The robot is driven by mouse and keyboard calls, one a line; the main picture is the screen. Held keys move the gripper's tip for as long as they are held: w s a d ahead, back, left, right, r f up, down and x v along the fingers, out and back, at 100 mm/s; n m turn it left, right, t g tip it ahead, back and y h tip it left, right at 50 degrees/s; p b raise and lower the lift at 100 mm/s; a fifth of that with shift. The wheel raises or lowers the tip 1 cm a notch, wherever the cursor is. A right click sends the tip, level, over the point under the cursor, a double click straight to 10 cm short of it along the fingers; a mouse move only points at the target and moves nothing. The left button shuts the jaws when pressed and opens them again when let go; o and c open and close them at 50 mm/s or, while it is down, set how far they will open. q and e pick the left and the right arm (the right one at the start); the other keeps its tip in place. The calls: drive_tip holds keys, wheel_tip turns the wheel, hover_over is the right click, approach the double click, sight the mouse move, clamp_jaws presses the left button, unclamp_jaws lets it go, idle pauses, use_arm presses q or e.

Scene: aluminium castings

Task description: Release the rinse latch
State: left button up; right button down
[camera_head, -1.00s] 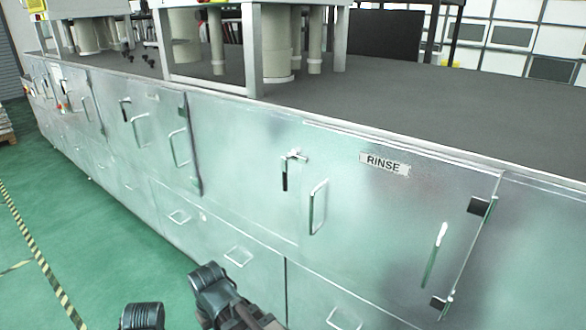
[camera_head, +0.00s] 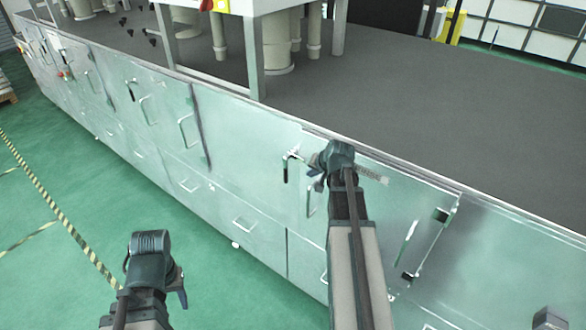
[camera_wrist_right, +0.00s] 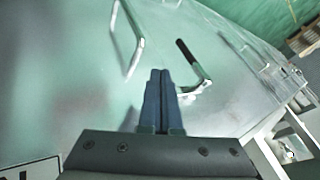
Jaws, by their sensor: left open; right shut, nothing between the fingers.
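The rinse latch (camera_head: 287,168) is on the left side of the rinse door (camera_head: 400,207). It has a dark upright part and a metal lever at its top. My right gripper (camera_head: 316,184) is in front of the door, just right of the latch, and is shut and empty. In the right wrist view the shut fingertips (camera_wrist_right: 160,72) are beside the latch's metal lever (camera_wrist_right: 201,86); I cannot tell whether they touch. The RINSE label (camera_head: 371,174) is partly hidden by my right arm. My left gripper (camera_head: 181,287) is open, low over the floor, away from the cabinet.
The door's bar handle (camera_head: 310,201) is close to my right gripper and partly hidden; it shows clearly in the right wrist view (camera_wrist_right: 131,40). Dark hinges (camera_head: 440,214) are on the door's right side. More doors and drawers continue leftward. The green floor (camera_head: 60,240) is clear.

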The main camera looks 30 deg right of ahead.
idle(0.3)
drive_tip(key=b+x, duration=0.8)
drive_tip(key=x, duration=0.2)
drive_tip(key=shift+f+b, duration=0.25)
drive_tip(key=shift+b, duration=0.05)
drive_tip(key=shift+w+a+r, duration=0.1)
drive_tip(key=shift+w+a, duration=0.45)
drive_tip(key=shift+w, duration=0.3)
drive_tip(key=shift+w+a+r, duration=0.15)
drive_tip(key=shift+w+a, duration=0.4)
drive_tip(key=shift+w, duration=0.3)
